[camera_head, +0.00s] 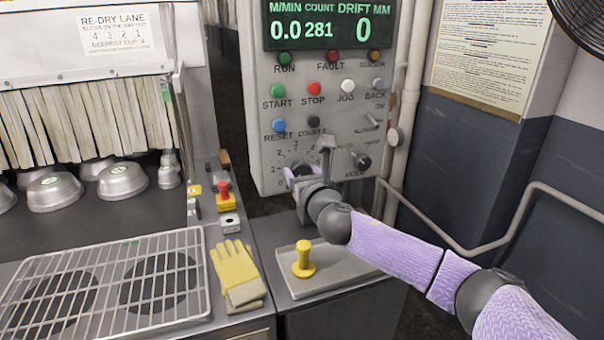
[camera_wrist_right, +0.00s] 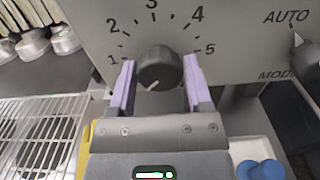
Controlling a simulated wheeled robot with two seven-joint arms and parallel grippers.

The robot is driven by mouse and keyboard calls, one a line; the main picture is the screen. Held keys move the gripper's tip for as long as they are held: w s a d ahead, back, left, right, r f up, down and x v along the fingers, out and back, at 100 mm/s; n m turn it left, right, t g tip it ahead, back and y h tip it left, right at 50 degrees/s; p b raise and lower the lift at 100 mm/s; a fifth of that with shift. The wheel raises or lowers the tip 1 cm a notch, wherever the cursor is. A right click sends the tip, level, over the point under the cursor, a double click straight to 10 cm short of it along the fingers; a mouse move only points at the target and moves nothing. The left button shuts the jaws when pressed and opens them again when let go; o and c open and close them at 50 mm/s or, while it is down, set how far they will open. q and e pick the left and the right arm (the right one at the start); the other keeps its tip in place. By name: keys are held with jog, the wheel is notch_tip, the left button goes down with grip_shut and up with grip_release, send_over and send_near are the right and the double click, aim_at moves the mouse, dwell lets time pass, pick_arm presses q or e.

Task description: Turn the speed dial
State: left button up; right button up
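The speed dial (camera_wrist_right: 160,68) is a round dark knob on the grey control panel, ringed by the numbers 1 to 5. Its light pointer mark faces down and left, below the 1. My right gripper (camera_wrist_right: 160,85) is open, with its two lilac fingers on either side of the dial. Whether either finger touches the dial I cannot tell. In the head view my right gripper (camera_head: 308,172) is at the panel's lower left and hides most of the dial. My left gripper is not in view.
The mode knob (camera_head: 360,160) is right of the dial, below several coloured buttons. The display (camera_head: 328,22) reads 0.0, 281 and 0. Below are a tray (camera_head: 345,272) with a yellow knobbed piece (camera_head: 303,260), yellow gloves (camera_head: 236,272) and a wire rack (camera_head: 190,236).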

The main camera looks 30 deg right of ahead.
jog(key=c, duration=0.8)
jog(key=shift+o, duration=0.2)
